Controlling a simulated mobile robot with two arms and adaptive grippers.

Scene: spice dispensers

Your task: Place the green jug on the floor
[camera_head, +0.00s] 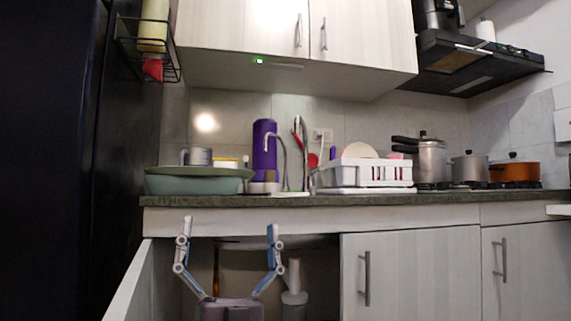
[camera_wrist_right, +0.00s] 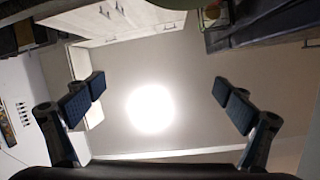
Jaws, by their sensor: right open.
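I cannot make out a clear green jug in either view. A green basin-like vessel (camera_head: 190,185) with a wide rim sits at the left end of the counter (camera_head: 450,196). My right gripper (camera_head: 229,232) points upward with its fingers wide apart and empty, in front of the open lower cabinet, below the counter edge. In the right wrist view its fingers (camera_wrist_right: 160,88) are also spread, with only the ceiling and a bright lamp between them. My left gripper is not in view. The floor does not show in the head view.
An open cabinet door (camera_head: 140,285) stands left of the gripper. A white bottle-like object (camera_head: 294,292) is in the cabinet. A purple cylinder (camera_head: 264,150), a tap, a white dish rack (camera_head: 365,173) and pots (camera_head: 430,160) occupy the counter. Wall cabinets (camera_head: 250,35) hang above.

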